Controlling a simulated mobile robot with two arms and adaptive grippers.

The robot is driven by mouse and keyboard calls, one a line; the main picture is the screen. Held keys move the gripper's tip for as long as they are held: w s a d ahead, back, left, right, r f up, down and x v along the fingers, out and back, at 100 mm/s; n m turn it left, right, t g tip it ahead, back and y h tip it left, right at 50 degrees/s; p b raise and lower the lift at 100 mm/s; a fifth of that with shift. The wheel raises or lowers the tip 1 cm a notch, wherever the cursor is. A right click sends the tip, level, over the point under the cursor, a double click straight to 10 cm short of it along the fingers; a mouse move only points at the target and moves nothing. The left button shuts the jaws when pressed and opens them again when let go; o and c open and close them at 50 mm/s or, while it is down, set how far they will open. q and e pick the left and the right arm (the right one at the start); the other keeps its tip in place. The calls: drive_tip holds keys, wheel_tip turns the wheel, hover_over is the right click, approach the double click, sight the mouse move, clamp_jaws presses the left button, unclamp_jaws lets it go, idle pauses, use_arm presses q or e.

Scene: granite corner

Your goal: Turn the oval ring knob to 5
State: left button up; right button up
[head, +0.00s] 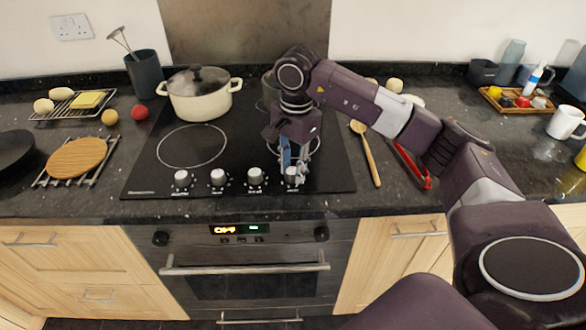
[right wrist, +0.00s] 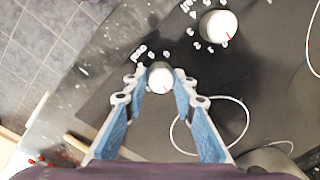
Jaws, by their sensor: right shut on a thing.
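The oval ring knob (head: 292,174) is the rightmost of the row of white-topped knobs along the hob's front edge. My right gripper (head: 291,168) reaches down onto it from above and partly hides it in the head view. In the right wrist view the same knob (right wrist: 160,76) sits between the two blue-padded fingertips, and the right gripper (right wrist: 160,80) is shut on it. A short red mark shows on its white top, towards the lower right of the picture. Small numerals and a label lie around it; which number the mark meets I cannot tell. My left gripper is not in view.
A neighbouring knob (right wrist: 219,27) stands close by. A cream lidded pot (head: 199,100) is on the back left of the black hob (head: 150,180). A wooden spoon (head: 367,155) and a red-handled tool (head: 411,165) lie right of the hob.

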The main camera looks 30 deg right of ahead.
drive_tip(key=m, duration=0.4)
drive_tip(key=shift+m+b, duration=0.3)
drive_tip(key=shift+b, duration=0.1)
drive_tip(key=m, duration=0.4)
drive_tip(key=shift+m+h, duration=0.3)
drive_tip(key=m, duration=0.4)
drive_tip(key=shift+a+m+b, duration=0.1)
drive_tip(key=shift+m+b, duration=0.2)
drive_tip(key=m, duration=0.5)
drive_tip(key=shift+g, duration=0.3)
drive_tip(key=m, duration=0.4)
drive_tip(key=shift+a+m+p, duration=0.1)
drive_tip(key=shift+m+p, duration=0.2)
drive_tip(key=shift+m, duration=0.1)
drive_tip(key=m, duration=0.4)
drive_tip(key=shift+r+m+p, duration=0.1)
drive_tip(key=shift+m+p, duration=0.2)
drive_tip(key=m+p, duration=0.1)
drive_tip(key=m, duration=0.3)
drive_tip(key=shift+w+m+g, duration=0.1)
drive_tip(key=shift+m+g, duration=0.2)
drive_tip(key=shift+m+p, duration=0.5)
drive_tip(key=shift+m, duration=1.7)
